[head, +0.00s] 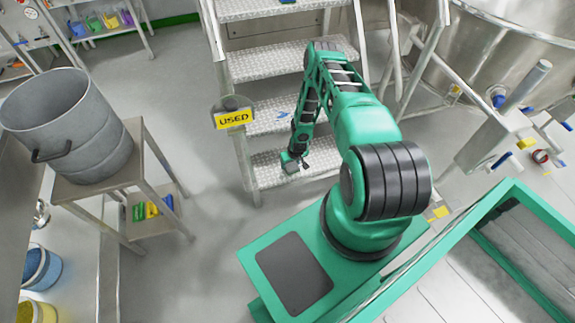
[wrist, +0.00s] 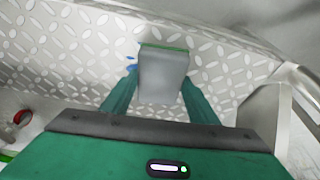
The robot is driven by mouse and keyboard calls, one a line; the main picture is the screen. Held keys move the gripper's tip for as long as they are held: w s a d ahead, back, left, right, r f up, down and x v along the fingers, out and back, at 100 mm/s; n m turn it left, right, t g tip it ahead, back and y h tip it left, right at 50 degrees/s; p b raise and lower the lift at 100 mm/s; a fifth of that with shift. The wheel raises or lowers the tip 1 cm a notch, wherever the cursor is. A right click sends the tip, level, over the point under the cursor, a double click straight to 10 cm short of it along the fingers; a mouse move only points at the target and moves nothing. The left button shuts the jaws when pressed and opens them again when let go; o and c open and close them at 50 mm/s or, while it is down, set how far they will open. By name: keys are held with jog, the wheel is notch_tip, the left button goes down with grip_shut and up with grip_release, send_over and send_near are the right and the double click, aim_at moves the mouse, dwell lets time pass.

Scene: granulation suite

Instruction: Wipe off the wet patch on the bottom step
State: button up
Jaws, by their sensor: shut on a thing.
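My gripper (head: 293,164) is low over the bottom step (head: 264,170) of the metal stairs. In the wrist view my gripper (wrist: 160,80) is shut on a grey block-like wiper (wrist: 164,72) with a green far edge. The wiper is over the diamond-pattern tread (wrist: 85,45); I cannot tell whether it touches. A blue wet patch (wrist: 131,68) shows beside the wiper's left edge, and the wiper hides part of the tread. In the head view a blue mark (head: 282,114) lies on the step above; my arm hides part of the stairs.
A yellow USED sign (head: 234,119) hangs at the left of the stairs. A grey pot (head: 70,125) stands on a stand at left. Stair rails and a large steel vessel (head: 490,60) are close at right. Grey floor is free left of the stairs.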

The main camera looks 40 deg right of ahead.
jog(key=shift+s+d, duration=0.3)
jog(key=shift+d, duration=0.75)
jog(key=shift+s+d, duration=0.3)
jog(key=shift+d, duration=0.7)
jog(key=shift+s+d, duration=0.3)
jog(key=shift+d, duration=0.75)
jog(key=shift+a, duration=0.15)
